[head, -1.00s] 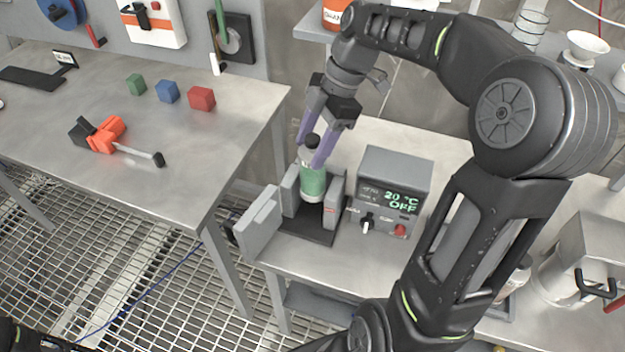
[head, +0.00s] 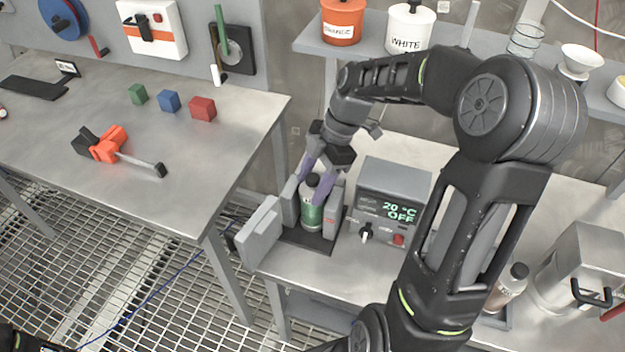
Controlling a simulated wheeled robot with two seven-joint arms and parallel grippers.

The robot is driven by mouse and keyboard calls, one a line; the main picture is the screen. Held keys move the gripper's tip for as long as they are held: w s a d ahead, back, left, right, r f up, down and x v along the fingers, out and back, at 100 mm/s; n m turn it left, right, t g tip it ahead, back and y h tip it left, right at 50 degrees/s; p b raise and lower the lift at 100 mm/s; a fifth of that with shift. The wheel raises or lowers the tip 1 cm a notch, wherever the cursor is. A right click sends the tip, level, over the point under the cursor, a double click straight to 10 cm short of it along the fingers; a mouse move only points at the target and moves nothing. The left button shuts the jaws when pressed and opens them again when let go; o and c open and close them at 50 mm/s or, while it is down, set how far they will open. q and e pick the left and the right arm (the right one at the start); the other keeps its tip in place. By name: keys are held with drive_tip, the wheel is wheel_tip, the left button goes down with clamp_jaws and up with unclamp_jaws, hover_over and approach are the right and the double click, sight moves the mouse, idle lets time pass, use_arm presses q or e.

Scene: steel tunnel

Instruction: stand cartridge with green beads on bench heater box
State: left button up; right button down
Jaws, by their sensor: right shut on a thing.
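The cartridge with green beads (head: 312,216) is a clear upright cylinder with a black cap. It is between the grey side walls of the bench heater box (head: 332,224), low over its dark base plate. I cannot tell whether its bottom touches the plate. My right gripper (head: 318,188) reaches down from above, its purple fingers shut on the cartridge around its upper part. The heater's grey door (head: 260,231) stands open at the left. The control unit (head: 394,196) beside it reads 20 °C OFF. My left gripper is not in view.
A shelf behind holds an orange pot (head: 342,22) and a white pot (head: 408,28). A steel box (head: 582,266) and a capped bottle (head: 508,287) stand at the right. The left table holds small blocks (head: 168,101) and an orange tool (head: 108,146). A gap separates the two benches.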

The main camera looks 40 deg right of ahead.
drive_tip(key=c, duration=0.8)
unclamp_jaws()
drive_tip(key=shift+f, duration=0.1)
drive_tip(key=shift+r, duration=0.25)
drive_tip(key=shift+d+r, duration=0.15)
drive_tip(key=v, duration=1.1)
drive_tip(key=shift+r, duration=0.25)
